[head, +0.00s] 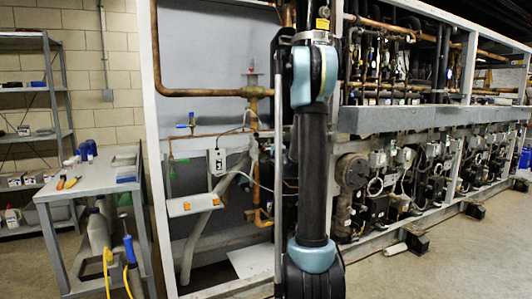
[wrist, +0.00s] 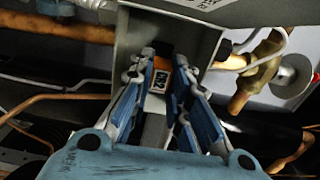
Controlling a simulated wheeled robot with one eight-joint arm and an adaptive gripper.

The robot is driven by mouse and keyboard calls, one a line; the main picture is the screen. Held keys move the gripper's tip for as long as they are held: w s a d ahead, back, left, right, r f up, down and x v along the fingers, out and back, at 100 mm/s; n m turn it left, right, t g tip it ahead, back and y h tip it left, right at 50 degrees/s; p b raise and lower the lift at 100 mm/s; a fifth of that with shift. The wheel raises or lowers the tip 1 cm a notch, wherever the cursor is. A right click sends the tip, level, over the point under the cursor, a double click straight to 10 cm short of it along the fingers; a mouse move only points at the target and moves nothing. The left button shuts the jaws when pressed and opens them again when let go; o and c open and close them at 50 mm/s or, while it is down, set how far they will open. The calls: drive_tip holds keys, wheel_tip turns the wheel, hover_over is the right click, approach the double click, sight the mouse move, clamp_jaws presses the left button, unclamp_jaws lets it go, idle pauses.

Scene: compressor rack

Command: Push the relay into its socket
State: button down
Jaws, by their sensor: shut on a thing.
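The relay (wrist: 159,80), a small block with an orange top and a white label, sits between the blue finger pads of my gripper (wrist: 163,66) in the wrist view. My gripper is shut on it, with the fingers on either side. A grey metal housing (wrist: 190,40) lies just beyond the fingertips. The socket cannot be made out, and I cannot tell whether the relay touches it. In the head view my arm fills the middle, and the gripper does not show.
Copper pipes (wrist: 58,28) and cables run close around my gripper. In the head view, the compressor rack (head: 420,118) stretches right. A workbench (head: 85,187) with tools stands left, and shelves (head: 30,88) stand behind it. Floor at the right front is clear.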

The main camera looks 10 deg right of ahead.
drive_tip(key=shift+x, duration=1.55)
idle(1.4)
drive_tip(key=c, duration=1.4)
unclamp_jaws()
drive_tip(key=shift+c, duration=0.2)
drive_tip(key=o, duration=0.4)
drive_tip(key=v, duration=0.8)
drive_tip(key=shift+a, duration=0.1)
